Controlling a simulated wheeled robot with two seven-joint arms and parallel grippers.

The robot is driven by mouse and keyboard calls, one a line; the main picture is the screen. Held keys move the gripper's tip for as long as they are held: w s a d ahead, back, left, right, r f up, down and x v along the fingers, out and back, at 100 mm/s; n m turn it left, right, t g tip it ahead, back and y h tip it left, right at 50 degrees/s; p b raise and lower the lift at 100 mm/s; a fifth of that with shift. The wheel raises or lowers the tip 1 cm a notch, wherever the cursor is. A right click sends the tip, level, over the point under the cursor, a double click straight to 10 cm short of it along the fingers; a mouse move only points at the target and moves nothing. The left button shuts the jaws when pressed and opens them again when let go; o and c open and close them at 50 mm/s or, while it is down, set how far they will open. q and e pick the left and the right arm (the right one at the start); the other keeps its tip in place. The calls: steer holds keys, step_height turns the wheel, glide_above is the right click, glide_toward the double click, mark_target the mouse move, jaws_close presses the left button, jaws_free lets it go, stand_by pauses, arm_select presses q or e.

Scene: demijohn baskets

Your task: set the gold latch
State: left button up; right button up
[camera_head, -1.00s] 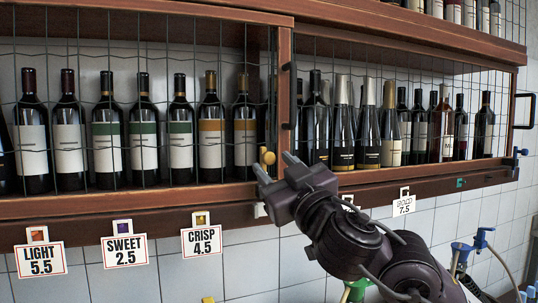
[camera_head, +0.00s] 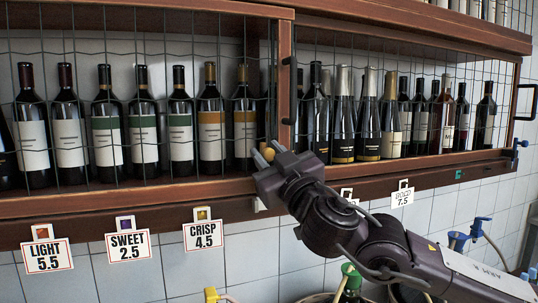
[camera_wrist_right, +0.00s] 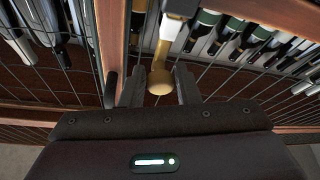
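The gold latch (camera_head: 269,153) has a round gold knob and sits at the shelf's wooden upright, partly hidden by my gripper in the head view. In the right wrist view the gold latch (camera_wrist_right: 160,80) shows as a gold stem with a rounded end. My right gripper (camera_head: 269,153) is at the latch with its fingers open, one on each side of the knob. In the wrist view the gripper (camera_wrist_right: 160,85) has only small gaps beside the knob; I cannot tell whether either finger touches it. My left gripper is not in view.
A wire mesh (camera_head: 88,100) covers the wine bottles on the wooden shelf (camera_head: 120,198). Price tags, including one reading CRISP (camera_head: 203,234), hang below its edge. A green-topped bottle (camera_head: 350,280) and blue taps (camera_head: 480,226) are at the lower right.

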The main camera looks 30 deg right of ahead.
jaws_close()
step_height(320, 180, down, 3)
steer(key=b, duration=0.2)
steer(key=shift+w+a+f+b, duration=0.1)
steer(key=shift+f+b, duration=0.1)
steer(key=shift+b, duration=0.1)
steer(key=shift+f, duration=0.1)
steer(key=shift+o, duration=1.9)
jaws_free()
